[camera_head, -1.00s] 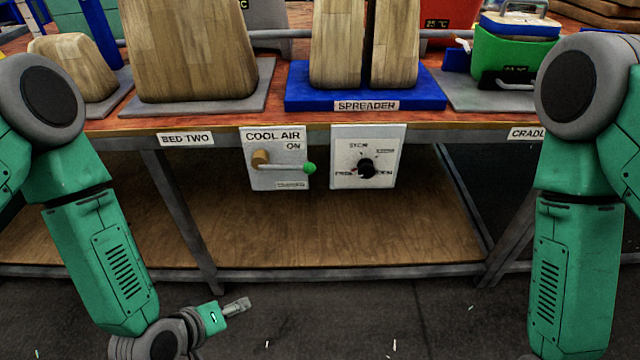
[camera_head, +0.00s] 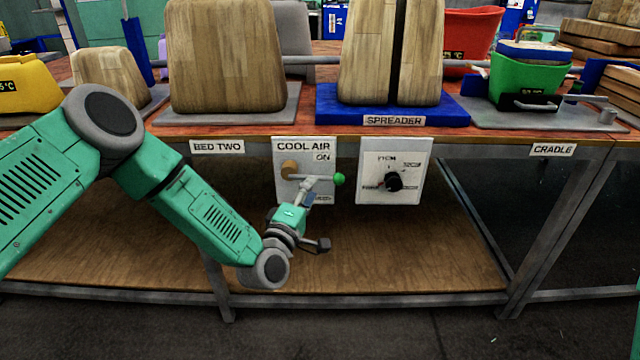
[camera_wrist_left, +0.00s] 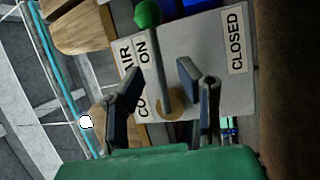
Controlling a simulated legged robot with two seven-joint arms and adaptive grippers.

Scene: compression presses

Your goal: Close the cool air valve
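The cool air valve panel (camera_head: 282,190) is a white plate under the table edge, with a tan pivot and a grey lever ending in a green knob (camera_head: 339,179). The lever lies about level, pointing right, with ON above it. My left gripper (camera_head: 320,212) is at the panel's lower right, fingers apart. In the left wrist view, the gripper (camera_wrist_left: 160,72) is open, with the lever (camera_wrist_left: 159,62) showing between its fingers; contact cannot be told. The CLOSED label (camera_wrist_left: 234,40) is to the right there, the green knob (camera_wrist_left: 147,13) above. My right gripper is out of view.
A dial panel (camera_head: 408,165) hangs just right of the valve. The tabletop edge (camera_head: 480,132) overhangs both panels. A wooden lower shelf (camera_head: 400,260) and table legs are below. A blue spreader base (camera_head: 390,110) stands on the table above.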

